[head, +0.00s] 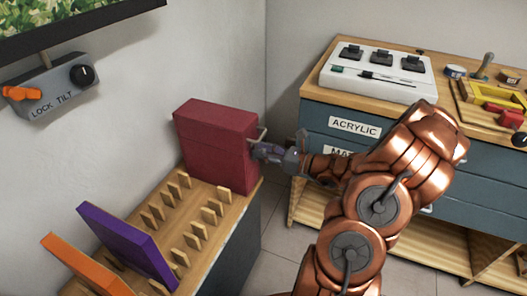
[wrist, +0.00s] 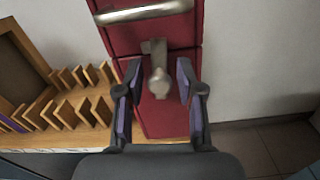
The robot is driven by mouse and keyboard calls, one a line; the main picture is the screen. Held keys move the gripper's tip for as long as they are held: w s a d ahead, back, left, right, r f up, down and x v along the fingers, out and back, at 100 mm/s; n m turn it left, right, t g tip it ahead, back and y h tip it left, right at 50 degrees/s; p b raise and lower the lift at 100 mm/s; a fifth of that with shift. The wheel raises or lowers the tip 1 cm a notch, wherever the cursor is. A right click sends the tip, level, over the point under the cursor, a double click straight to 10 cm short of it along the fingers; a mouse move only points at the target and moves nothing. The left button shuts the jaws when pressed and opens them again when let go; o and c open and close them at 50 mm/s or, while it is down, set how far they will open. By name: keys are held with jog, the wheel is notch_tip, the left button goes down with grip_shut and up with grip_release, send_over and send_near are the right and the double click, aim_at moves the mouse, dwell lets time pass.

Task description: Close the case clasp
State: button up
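The dark red case (head: 212,140) stands upright at the far end of the wooden rack, against the wall. The wrist view shows its face (wrist: 165,122) with a metal handle (wrist: 145,13) above and a metal clasp (wrist: 159,82) below it, at the seam. I cannot tell whether the clasp is fastened. My gripper (wrist: 159,88) is open, with one finger on each side of the clasp and visible gaps to it. In the head view, my gripper (head: 262,151) is close to the case's right side, where it hides the clasp.
The slotted wooden rack (head: 207,236) holds a purple panel (head: 128,245) and an orange panel (head: 84,263). A drawer cabinet (head: 316,122) stands at right with a white switch box (head: 380,72) on top. A lock-tilt box (head: 52,88) hangs on the left wall.

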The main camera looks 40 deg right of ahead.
grip_shut()
jog(key=shift+s+a+n+b, duration=0.1)
jog(key=shift+a+n+b, duration=0.1)
jog(key=shift+n+b, duration=0.45)
jog(key=shift+o, duration=1.6)
grip_release()
jog(key=shift+s+d, duration=0.1)
jog(key=shift+s, duration=0.05)
jog(key=v, duration=1.1)
jog(key=shift+s+d, duration=0.25)
jog(key=shift+s, duration=0.1)
